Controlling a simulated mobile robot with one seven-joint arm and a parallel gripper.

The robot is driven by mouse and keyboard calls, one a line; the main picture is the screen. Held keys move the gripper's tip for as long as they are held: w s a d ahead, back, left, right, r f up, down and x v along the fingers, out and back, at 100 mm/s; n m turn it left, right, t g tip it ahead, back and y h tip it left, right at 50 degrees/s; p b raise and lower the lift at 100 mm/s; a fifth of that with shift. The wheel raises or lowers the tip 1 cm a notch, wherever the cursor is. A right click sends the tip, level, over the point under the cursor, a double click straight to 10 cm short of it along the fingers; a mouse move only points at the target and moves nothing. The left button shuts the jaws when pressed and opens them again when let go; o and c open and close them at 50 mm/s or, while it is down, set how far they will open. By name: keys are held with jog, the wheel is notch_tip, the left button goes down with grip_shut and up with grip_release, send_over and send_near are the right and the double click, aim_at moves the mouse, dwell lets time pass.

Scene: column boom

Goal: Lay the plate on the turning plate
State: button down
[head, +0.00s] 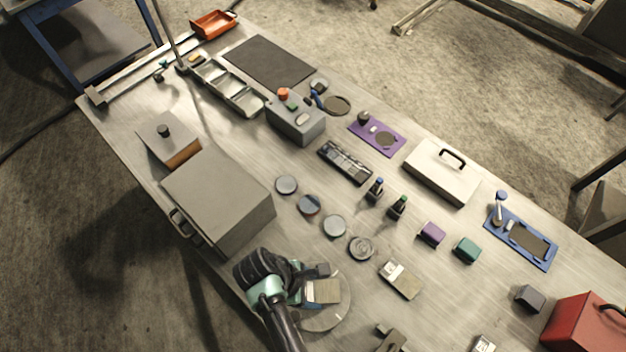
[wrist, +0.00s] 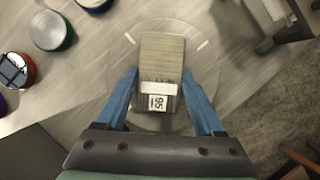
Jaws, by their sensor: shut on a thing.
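The plate (wrist: 162,58) is a small flat rectangle with a wood-like face and a white label reading 95 at its near end. My gripper (wrist: 162,92) is shut on it, with one blue finger on each side. In the head view the plate (head: 322,291) shows beside my gripper (head: 308,290). The turning plate (wrist: 200,70) is a pale round disc with white marks near its rim, under the plate in the wrist view. It also shows in the head view (head: 340,312), partly hidden by my arm and the plate. I cannot tell whether the plate touches the disc.
A similar labelled plate (head: 399,280) lies to the right. Several round pucks (head: 334,225) lie just beyond the disc. A large grey box (head: 218,200) stands to the left. A dark clamp-like part (head: 390,338) is near the front edge.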

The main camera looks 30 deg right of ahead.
grip_release()
